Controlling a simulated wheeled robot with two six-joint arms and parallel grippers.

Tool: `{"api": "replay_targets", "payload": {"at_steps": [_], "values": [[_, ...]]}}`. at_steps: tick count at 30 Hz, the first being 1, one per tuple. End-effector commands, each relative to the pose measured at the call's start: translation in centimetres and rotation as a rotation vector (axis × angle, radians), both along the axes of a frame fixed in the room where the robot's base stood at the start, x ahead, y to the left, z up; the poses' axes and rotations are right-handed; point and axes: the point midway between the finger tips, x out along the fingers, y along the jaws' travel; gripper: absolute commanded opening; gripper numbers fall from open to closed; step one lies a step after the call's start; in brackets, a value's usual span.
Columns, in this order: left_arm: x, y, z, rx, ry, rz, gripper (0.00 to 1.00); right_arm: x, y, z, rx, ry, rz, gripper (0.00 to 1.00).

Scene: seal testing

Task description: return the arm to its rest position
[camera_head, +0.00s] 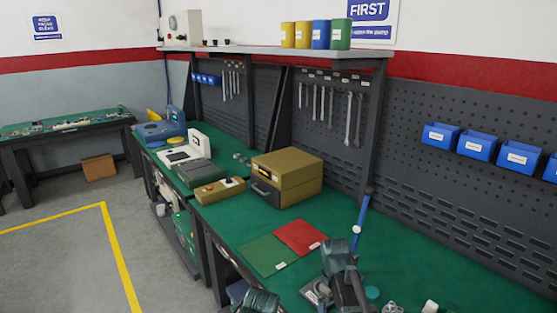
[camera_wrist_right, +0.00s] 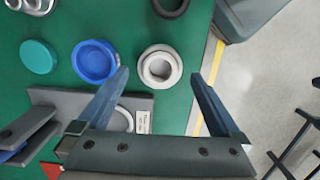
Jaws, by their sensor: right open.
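My right gripper (camera_wrist_right: 160,75) is open, its two dark fingers spread wide in the wrist view with nothing held between them. A white-grey ring part (camera_wrist_right: 160,66) appears beyond the gap between the fingertips; whether it is close to them I cannot tell. In the head view my right arm (camera_head: 343,268) is over the front of the green bench at lower right, with its fingertips not clear. My left arm (camera_head: 259,300) shows only at the bottom edge, its fingers not clear.
A blue round dish (camera_wrist_right: 95,61), a teal disc (camera_wrist_right: 39,56) and a grey labelled fixture (camera_wrist_right: 145,103) lie near the right gripper. Green (camera_head: 264,254) and red (camera_head: 300,237) mats lie on the bench, before a tan case (camera_head: 290,172). A blue pen-like tool (camera_head: 359,220) stands behind.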

Motion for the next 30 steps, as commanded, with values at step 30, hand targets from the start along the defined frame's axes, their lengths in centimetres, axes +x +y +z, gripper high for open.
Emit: {"api": "replay_targets", "payload": {"at_steps": [30], "values": [[0.0, 0.0, 6.2, 0.000, 0.000, 0.000, 0.95, 0.6, 0.5, 6.2, 0.000, 0.000, 0.000, 1.00]]}}
